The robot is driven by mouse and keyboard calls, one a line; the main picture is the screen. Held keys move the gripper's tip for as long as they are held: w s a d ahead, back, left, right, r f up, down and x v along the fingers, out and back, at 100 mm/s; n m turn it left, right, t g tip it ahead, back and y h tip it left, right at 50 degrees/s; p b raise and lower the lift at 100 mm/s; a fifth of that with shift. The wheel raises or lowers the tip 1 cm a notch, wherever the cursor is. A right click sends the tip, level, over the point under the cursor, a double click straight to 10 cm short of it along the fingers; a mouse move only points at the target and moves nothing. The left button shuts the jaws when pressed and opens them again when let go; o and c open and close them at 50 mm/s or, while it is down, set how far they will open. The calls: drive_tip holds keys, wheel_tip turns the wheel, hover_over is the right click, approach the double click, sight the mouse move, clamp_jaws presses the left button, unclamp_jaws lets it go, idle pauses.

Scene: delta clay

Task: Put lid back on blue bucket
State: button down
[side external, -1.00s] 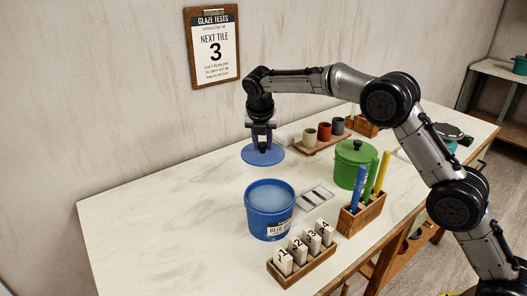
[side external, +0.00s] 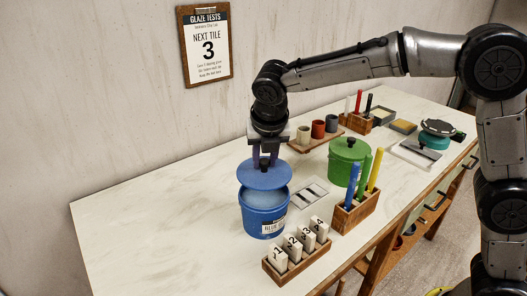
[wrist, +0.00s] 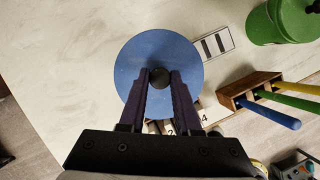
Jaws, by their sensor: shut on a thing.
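The blue bucket (side external: 263,220) stands upright on the table, and pale blue glaze shows in its opening below the lid. My gripper (side external: 265,165) is shut on the dark knob of the round blue lid (side external: 252,176). The lid hangs roughly level just above the bucket and toward its back, with a gap at the front. In the wrist view my gripper (wrist: 160,80) pinches the knob at the middle of the lid (wrist: 190,58), and the lid hides the bucket there.
A wooden rack of numbered tiles (side external: 283,274) stands in front of the bucket. A wooden holder (side external: 352,216) with coloured sticks and a green lidded bucket (side external: 346,166) stand to the right. A striped tile card (side external: 308,189) lies beside the bucket. The left of the table is clear.

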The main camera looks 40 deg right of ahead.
sight(265, 173)
drive_tip(key=shift+f, duration=2.25)
drive_tip(key=shift+f, duration=0.15)
idle(0.7)
drive_tip(key=shift+c, duration=0.2)
unclamp_jaws()
idle(0.3)
drive_tip(key=shift+r, duration=3.55)
clamp_jaws()
